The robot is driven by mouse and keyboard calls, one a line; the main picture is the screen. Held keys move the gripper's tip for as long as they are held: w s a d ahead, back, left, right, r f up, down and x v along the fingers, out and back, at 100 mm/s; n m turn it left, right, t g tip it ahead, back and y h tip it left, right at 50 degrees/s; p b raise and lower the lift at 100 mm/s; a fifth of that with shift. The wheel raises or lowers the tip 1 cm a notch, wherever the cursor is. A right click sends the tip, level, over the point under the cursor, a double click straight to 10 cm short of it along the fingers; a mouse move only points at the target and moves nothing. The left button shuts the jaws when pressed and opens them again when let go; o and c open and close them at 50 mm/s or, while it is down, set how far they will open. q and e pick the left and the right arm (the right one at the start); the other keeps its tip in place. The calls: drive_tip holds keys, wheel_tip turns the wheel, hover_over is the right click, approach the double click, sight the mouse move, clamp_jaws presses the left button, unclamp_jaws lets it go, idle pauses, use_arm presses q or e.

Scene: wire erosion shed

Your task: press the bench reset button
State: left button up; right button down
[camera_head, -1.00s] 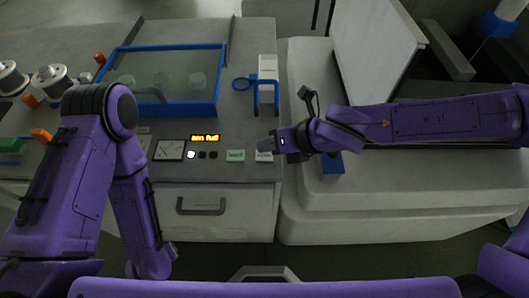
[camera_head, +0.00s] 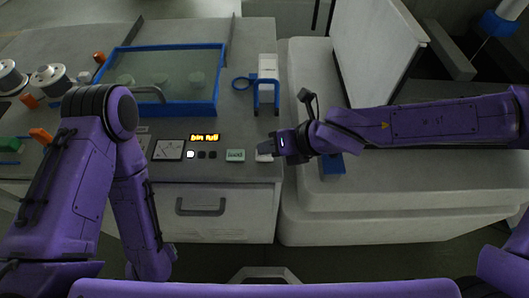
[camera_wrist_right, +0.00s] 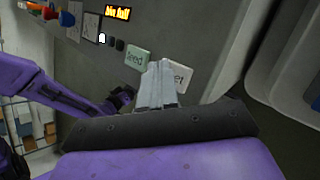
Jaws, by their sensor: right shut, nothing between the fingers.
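My right gripper (camera_head: 264,149) is shut and empty, pointing left over the right end of the bench's control panel. Its fingertips (camera_wrist_right: 160,68) overlap a pale plate (camera_wrist_right: 183,78) whose visible letters end in "et"; this looks like the reset button. Part of this plate also shows below the fingers in the head view (camera_head: 264,157). I cannot tell whether the fingertips touch it. A pale green "feed" plate (camera_head: 235,155) sits just left of it, and also shows in the right wrist view (camera_wrist_right: 135,58). My left arm hangs low at the left; its jaws cannot be made out.
A lit yellow "bin full" display (camera_head: 204,138) sits above a white square (camera_head: 190,155) and two dark ones. A blue-framed tank (camera_head: 160,80) and a blue holder (camera_head: 267,98) stand behind. A drawer handle (camera_head: 201,206) is below the panel. A pale machine (camera_head: 360,215) stands right.

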sight(269, 155)
drive_tip(key=shift+f, duration=0.35)
idle(0.5)
drive_tip(key=shift+r+p, duration=0.6)
drive_tip(key=shift+r, duration=0.2)
drive_tip(key=shift+r, duration=0.1)
wheel_tip(269, 155, up, 5)
drive_tip(key=p, duration=0.5)
idle(0.4)
